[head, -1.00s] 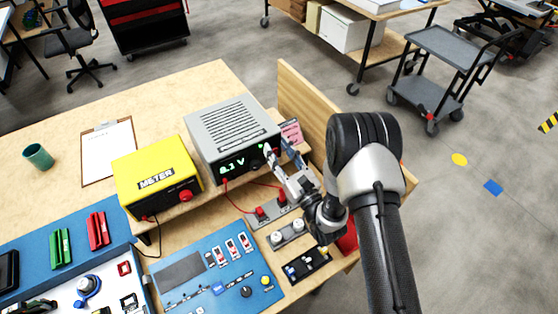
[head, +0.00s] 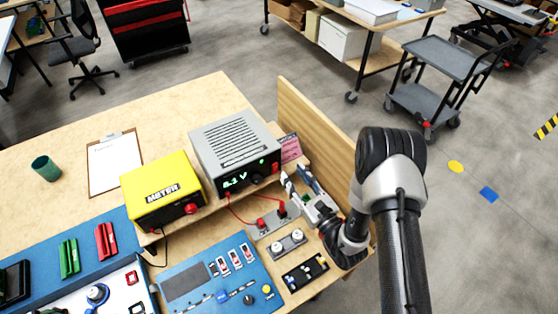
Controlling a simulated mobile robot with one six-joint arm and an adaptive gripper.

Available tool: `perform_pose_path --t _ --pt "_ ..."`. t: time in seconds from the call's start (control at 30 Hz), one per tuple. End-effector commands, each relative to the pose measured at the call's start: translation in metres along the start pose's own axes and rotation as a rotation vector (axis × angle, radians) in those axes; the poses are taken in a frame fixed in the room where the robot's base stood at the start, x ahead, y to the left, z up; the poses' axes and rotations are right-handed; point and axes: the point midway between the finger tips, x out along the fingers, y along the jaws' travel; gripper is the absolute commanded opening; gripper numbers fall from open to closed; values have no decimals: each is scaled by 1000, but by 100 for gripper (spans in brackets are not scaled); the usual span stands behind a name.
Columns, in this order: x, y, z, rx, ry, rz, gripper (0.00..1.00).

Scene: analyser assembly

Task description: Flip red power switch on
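The grey power supply box (head: 235,148) stands on the wooden riser, with a green lit readout (head: 236,181) and small knobs on its front. My gripper (head: 297,180) is to the right of this front, apart from it. Its two fingers are spread, with nothing visible between them. A small red-framed square (head: 131,278), perhaps a switch, sits on the white panel at the lower left. Several small red-and-white switches (head: 236,257) stand in a row on the blue panel (head: 190,262).
A yellow meter (head: 163,190) stands left of the power supply. Red leads run to a grey terminal plate (head: 270,222). A wooden side board (head: 318,125) rises behind my gripper. A clipboard (head: 115,162) and green cup (head: 46,168) lie farther left.

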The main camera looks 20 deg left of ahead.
Motion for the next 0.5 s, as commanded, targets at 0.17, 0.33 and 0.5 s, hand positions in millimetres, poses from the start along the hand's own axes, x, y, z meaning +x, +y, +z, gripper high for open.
perform_pose_path --t 0.17,0.33,0.5 --pt "-71 2 -4 16 86 -5 37" --pt "-110 15 -7 32 106 -3 37" --pt "-118 21 -10 36 108 1 37"
